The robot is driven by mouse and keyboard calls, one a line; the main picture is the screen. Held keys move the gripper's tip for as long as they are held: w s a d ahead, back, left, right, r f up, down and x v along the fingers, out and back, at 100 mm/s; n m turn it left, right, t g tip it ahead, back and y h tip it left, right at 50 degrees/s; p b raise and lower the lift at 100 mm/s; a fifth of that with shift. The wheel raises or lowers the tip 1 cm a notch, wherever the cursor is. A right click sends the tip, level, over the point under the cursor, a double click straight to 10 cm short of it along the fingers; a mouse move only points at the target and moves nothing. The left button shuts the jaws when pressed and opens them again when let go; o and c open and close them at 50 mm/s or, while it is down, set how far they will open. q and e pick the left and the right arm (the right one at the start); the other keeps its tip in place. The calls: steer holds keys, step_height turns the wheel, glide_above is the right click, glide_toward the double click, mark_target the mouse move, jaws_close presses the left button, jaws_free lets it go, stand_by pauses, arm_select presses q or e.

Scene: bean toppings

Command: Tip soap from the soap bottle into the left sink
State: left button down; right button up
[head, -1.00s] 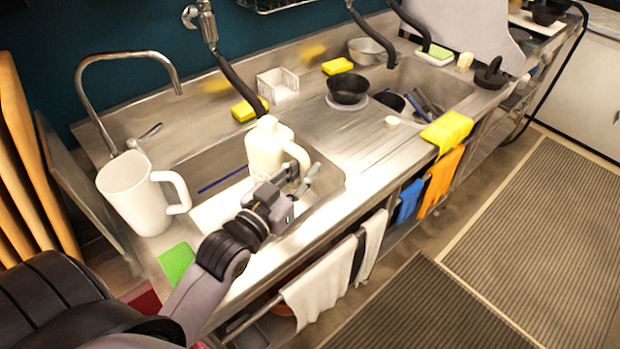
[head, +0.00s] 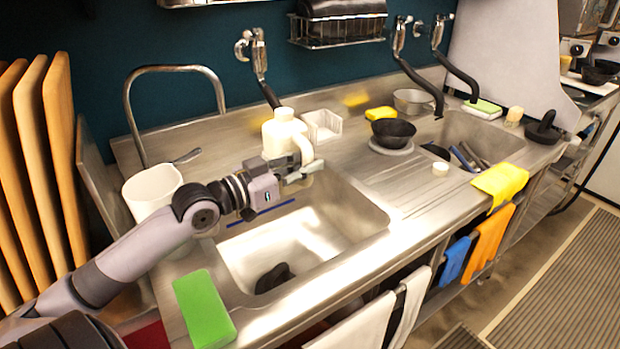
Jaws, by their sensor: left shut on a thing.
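A cream-white soap bottle (head: 283,132) with a side handle shows upright beyond my left gripper (head: 303,178). The gripper is shut on the bottle's handle and holds it over the back part of the left sink (head: 345,212). The arm comes in from the left and hides part of the sink's left side. A dark object (head: 273,277) lies on the sink floor, and a blue stick (head: 262,216) shows near its back. My right gripper is not in view.
A white pitcher (head: 152,188) stands left of the sink, partly behind my arm. A green sponge (head: 204,308) lies at the front left. A white caddy (head: 322,125) and black bowl (head: 393,132) stand to the right. A curved faucet (head: 172,69) rises behind.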

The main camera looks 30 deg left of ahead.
arm_select(q)
steer(key=shift+s+d+n+p, duration=0.1)
steer(key=shift+d+n+p, duration=0.3)
steer(key=shift+n+p, duration=0.55)
steer(key=n+p, duration=0.3)
steer(key=n, duration=0.1)
steer(key=d+n+p, duration=0.1)
steer(key=n+p, duration=0.1)
steer(key=n, duration=0.2)
steer(key=n+p, duration=0.3)
steer(key=n, duration=0.1)
steer(key=shift+s+d+f+p, duration=0.15)
steer(key=shift+s+f+p, duration=0.1)
steer(key=shift+f+p, duration=0.1)
